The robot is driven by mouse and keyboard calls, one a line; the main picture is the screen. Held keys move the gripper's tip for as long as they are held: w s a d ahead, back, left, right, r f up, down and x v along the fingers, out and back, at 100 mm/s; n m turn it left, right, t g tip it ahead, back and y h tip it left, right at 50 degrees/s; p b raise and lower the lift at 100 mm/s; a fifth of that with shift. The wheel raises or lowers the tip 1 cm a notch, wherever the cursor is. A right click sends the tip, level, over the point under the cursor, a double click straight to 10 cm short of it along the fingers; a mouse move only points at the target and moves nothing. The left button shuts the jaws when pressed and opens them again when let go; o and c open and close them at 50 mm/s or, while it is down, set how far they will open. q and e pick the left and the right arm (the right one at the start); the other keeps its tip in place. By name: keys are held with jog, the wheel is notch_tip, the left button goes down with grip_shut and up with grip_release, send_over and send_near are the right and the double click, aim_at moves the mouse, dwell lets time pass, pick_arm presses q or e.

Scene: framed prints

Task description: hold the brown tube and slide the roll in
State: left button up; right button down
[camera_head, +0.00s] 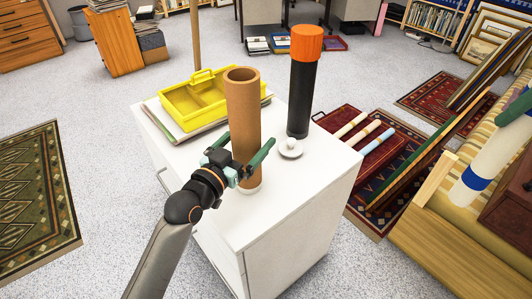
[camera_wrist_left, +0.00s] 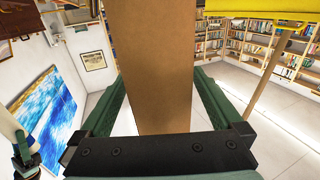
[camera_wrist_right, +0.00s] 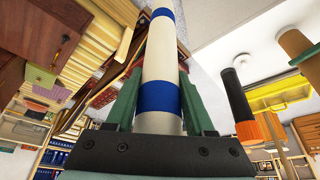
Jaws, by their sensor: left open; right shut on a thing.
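The brown tube (camera_head: 243,110) stands upright on the white cabinet (camera_head: 300,210), its open top facing up. My left gripper (camera_head: 248,141) is around its lower part with fingers apart; in the left wrist view the tube (camera_wrist_left: 152,70) stands between the fingers with slight gaps. The white roll with blue bands (camera_head: 497,145) is tilted at the right edge of the head view, well apart from the tube. My right gripper (camera_wrist_right: 160,95) is shut on this roll (camera_wrist_right: 160,60); in the head view only a green finger shows, the rest being out of frame.
A black cylinder with an orange top (camera_head: 303,85) stands right of the tube. A small white lid with a knob (camera_head: 290,149) lies near it. A yellow tray (camera_head: 190,115) sits behind left on flat sheets. A striped couch (camera_head: 435,215) and leaning frames are at right.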

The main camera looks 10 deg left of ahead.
aim_at(238, 152)
pick_arm(q)
jog(key=v, duration=1)
jog(key=shift+s, duration=0.2)
pick_arm(e)
jog(key=s+a+f, duration=0.3)
jog(key=a+f, duration=0.2)
jog(key=f, duration=0.5)
jog(key=s+a+f, duration=0.4)
jog(key=a+f, duration=0.1)
jog(key=f, duration=0.4)
pick_arm(q)
jog(key=s+f+g+y+p, duration=0.1)
jog(key=s+f+g+p, duration=0.2)
jog(key=s+p, duration=0.4)
jog(key=s+d+f+n+g+y+p, duration=0.1)
jog(key=s+f+g+p, duration=0.3)
jog(key=p, duration=1.2)
jog(key=s+g+y, duration=0.1)
jog(key=s, duration=0.2)
jog(key=shift+s+d+f, duration=0.15)
jog(key=shift+s+d, duration=0.1)
jog(key=shift+s, duration=0.1)
pick_arm(e)
notch_tip(238, 152, up, 23)
jog(key=shift+w+m, duration=0.3)
jog(key=shift+m, duration=0.1)
jog(key=shift+f, duration=0.1)
